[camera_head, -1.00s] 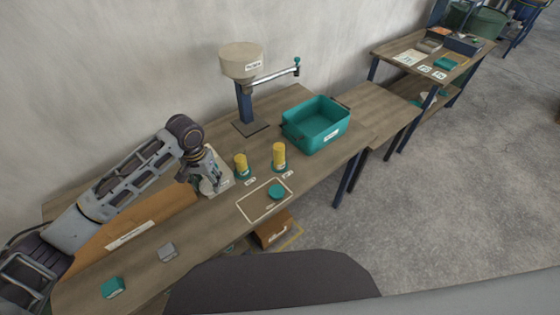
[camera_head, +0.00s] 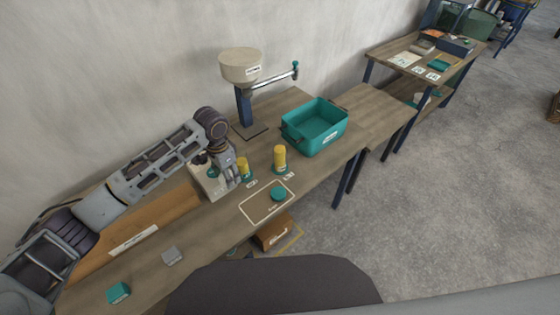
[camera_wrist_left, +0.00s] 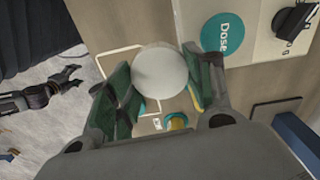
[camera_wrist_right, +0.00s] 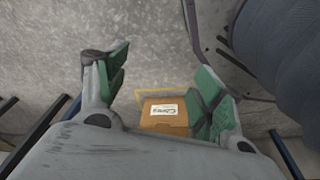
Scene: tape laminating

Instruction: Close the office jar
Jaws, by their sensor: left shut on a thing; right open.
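My left gripper (camera_head: 232,182) is shut on a white round piece (camera_wrist_left: 160,72), which shows from above between its fingers in the left wrist view; I cannot tell whether it is a lid or a whole jar. It is over the table beside a yellow cylinder with a teal base (camera_head: 243,166). A taller yellow cylinder (camera_head: 279,157) stands to its right. A teal round piece (camera_head: 278,193) lies inside a pale outlined rectangle (camera_head: 252,217). My right gripper (camera_wrist_right: 155,95) is open and empty above the floor, outside the head view.
A white board (camera_wrist_left: 265,35) with a teal "Dose" circle (camera_wrist_left: 222,32) lies beside the gripper. A teal bin (camera_head: 315,127) and a post with a beige bowl (camera_head: 240,66) stand behind.

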